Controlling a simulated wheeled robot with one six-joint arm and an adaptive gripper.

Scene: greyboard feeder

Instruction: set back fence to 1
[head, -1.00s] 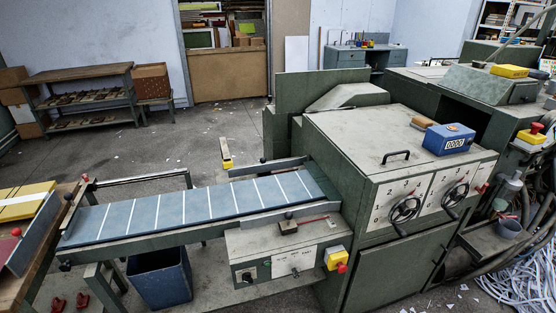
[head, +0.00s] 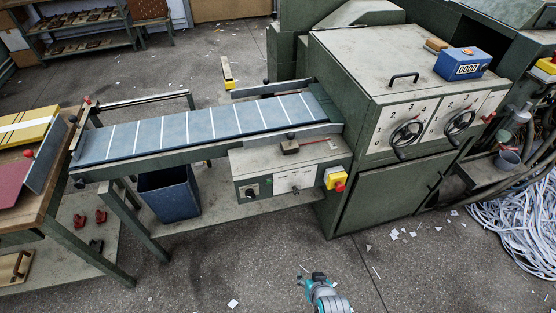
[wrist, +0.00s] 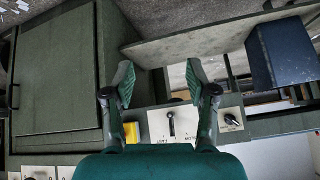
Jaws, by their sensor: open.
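The feeder table (head: 175,134) is a blue-grey belt with white cross lines, running into the green machine. A grey back fence (head: 270,90) stands along its far side, with a dark knob near its left end. My gripper (head: 311,279) is low in front of the machine, well apart from the fences. In the wrist view my gripper (wrist: 159,80) is open and empty.
A control box (head: 290,168) with a yellow-and-red stop button (head: 336,178) projects below the belt. A blue bin (head: 168,190) stands under the table. Two handwheels are on the machine front. White paper strips heap at right; the floor around my gripper is mostly clear.

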